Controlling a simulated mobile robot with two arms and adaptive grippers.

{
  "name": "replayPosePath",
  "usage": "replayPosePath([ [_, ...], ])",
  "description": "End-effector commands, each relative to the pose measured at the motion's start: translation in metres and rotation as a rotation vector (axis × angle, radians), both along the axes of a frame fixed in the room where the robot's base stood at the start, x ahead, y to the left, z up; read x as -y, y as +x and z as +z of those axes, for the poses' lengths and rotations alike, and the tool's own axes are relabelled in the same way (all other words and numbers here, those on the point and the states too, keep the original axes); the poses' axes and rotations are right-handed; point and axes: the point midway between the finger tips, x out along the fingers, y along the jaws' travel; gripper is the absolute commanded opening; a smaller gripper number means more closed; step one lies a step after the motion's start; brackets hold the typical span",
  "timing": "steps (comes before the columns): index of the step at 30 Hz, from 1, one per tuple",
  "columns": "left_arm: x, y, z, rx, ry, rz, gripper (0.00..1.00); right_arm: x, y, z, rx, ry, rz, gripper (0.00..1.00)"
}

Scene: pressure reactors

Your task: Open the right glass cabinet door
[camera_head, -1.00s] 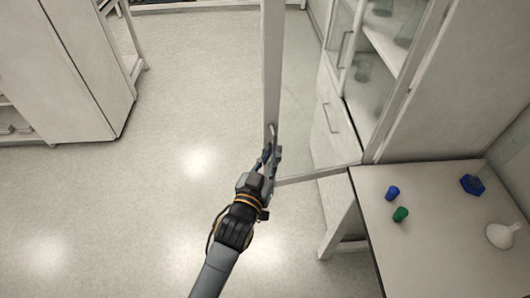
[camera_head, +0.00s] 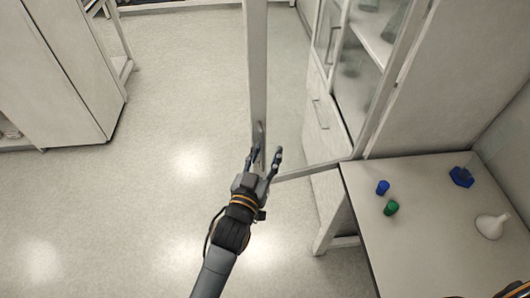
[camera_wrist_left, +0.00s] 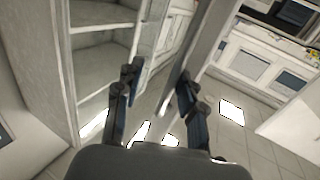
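The right glass cabinet door (camera_head: 257,75) stands swung wide open, its pale frame jutting out from the cabinet (camera_head: 388,105). Its small grey handle (camera_head: 261,131) is on the free edge, just beyond my left gripper. My left gripper (camera_head: 264,156) is open at the lower part of this edge, its fingers spread and holding nothing. In the left wrist view the two fingers of the left gripper (camera_wrist_left: 158,82) are clearly apart, with the door frame (camera_wrist_left: 207,42) by the right finger. I cannot tell whether a finger touches the frame. My right gripper's fingers are out of view.
A table (camera_head: 420,245) at the right holds a blue cap (camera_head: 382,187), a green cap (camera_head: 391,208), a blue piece (camera_head: 461,177) and a white flask (camera_head: 492,226). Another cabinet (camera_head: 60,75) stands at the left. The floor (camera_head: 175,130) between is clear.

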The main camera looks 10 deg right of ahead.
Motion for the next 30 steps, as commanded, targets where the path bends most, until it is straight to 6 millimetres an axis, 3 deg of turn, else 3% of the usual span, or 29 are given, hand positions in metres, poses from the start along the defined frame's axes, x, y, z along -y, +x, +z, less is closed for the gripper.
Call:
replayPosePath([
  [11, -0.002, -0.006, 0.000, 0.000, 0.000, -0.003, 0.33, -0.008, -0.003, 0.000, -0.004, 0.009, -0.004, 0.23],
  [24, -0.041, -0.081, -0.002, -0.004, 0.000, -0.002, 0.33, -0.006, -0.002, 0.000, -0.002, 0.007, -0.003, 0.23],
  [30, -0.053, -0.102, -0.001, -0.003, -0.001, -0.001, 0.33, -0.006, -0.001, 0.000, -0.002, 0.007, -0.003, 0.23],
])
